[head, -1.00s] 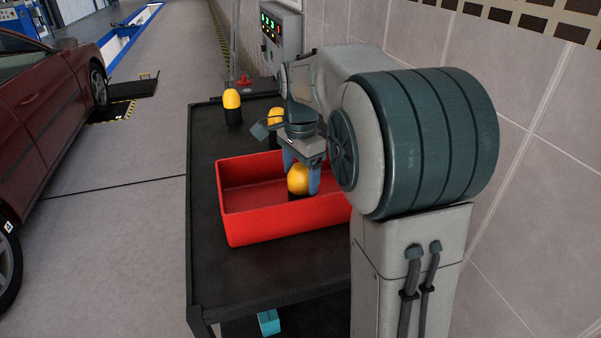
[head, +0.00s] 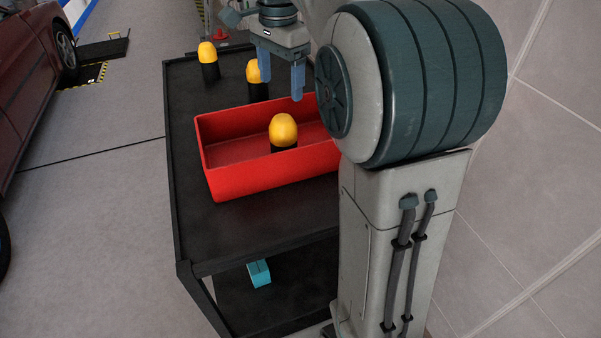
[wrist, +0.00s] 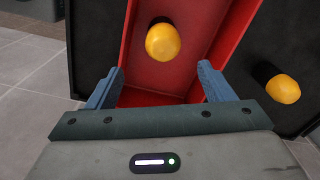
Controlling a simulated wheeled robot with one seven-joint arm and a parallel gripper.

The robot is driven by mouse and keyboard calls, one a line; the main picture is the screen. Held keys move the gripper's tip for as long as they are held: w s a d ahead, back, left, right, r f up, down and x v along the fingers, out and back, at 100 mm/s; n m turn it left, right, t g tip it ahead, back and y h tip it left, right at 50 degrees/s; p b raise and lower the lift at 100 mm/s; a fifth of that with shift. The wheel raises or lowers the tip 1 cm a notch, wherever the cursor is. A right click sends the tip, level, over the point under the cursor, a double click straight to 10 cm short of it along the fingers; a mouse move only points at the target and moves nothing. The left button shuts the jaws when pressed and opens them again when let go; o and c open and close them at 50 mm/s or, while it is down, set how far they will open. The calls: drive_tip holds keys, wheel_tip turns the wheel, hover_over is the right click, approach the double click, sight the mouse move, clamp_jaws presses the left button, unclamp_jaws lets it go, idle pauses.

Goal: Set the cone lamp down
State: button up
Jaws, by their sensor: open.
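A cone lamp with a yellow dome and black base (head: 283,130) stands upright in the red tray (head: 225,181). It also shows from above in the wrist view (wrist: 162,43), inside the red tray (wrist: 196,30). My gripper (head: 281,80) is above the tray, behind and higher than this lamp, with its blue fingers apart and nothing between them. The fingers (wrist: 160,88) also show spread in the wrist view, apart from the lamp.
Two more yellow-topped lamps stand on the black cart behind the tray, one at the far left (head: 208,61) and one nearer (head: 257,80). A teal block (head: 258,273) lies on the lower shelf. A tiled wall is on the right.

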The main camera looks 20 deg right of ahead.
drive_tip(key=s+f+n+t, duration=0.1)
drive_tip(key=s+f+n, duration=0.3)
drive_tip(key=s, duration=0.2)
drive_tip(key=s+a+f+n+t, duration=0.1)
drive_tip(key=s+f+n, duration=0.3)
drive_tip(key=s, duration=0.3)
drive_tip(key=s+a+f+n+t, duration=0.1)
drive_tip(key=s+f+n, duration=0.4)
drive_tip(key=s+f, duration=0.1)
drive_tip(key=shift+s+a+f, duration=0.15)
drive_tip(key=shift+s+a, duration=0.05)
drive_tip(key=shift+s, duration=0.2)
drive_tip(key=shift+s+f+n, duration=0.25)
drive_tip(key=shift+f+n, duration=0.15)
